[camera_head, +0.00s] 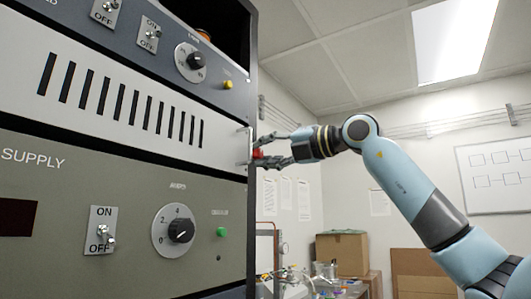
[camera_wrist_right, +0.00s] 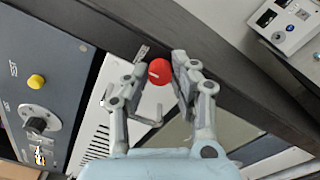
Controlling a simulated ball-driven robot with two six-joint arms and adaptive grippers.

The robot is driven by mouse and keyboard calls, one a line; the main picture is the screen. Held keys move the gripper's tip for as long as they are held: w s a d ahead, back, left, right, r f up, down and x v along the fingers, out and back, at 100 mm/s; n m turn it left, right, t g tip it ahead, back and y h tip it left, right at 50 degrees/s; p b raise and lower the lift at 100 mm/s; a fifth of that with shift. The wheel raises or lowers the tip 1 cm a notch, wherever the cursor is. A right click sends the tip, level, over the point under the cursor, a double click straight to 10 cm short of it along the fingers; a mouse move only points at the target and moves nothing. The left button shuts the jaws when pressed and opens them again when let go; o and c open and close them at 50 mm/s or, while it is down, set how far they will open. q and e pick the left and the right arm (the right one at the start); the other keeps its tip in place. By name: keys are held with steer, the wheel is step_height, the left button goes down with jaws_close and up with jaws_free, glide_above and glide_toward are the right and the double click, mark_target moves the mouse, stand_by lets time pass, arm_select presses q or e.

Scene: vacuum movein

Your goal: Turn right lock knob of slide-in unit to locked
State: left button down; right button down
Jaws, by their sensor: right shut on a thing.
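The slide-in unit (camera_head: 222,135) is a pale panel with a row of dark vent slots, set in the rack between a blue-grey unit and a green-grey unit. Its right lock knob (camera_head: 257,154) is red and sits at the panel's right edge. In the right wrist view the red knob (camera_wrist_right: 159,71) shows a short pale mark on its face. My right gripper (camera_head: 276,149) reaches in from the right, with its fingers shut on the knob. In the wrist view its fingertips (camera_wrist_right: 160,65) lie on either side of the knob. My left gripper is not in view.
A small metal handle (camera_head: 249,143) stands at the panel's right edge close to my fingers. The dark rack frame (camera_head: 251,60) runs just beside it. Right of the rack is open room, with cardboard boxes (camera_head: 342,253) and a cluttered bench behind.

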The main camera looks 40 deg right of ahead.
steer(key=shift+n, duration=0.4)
steer(key=n, duration=0.3)
steer(key=shift+n, duration=0.3)
steer(key=n, duration=0.4)
steer(key=shift+n, duration=0.3)
steer(key=n, duration=0.4)
steer(key=shift+a+n, duration=0.1)
steer(key=shift+n, duration=2.4)
steer(key=c, duration=1.1)
jaws_free()
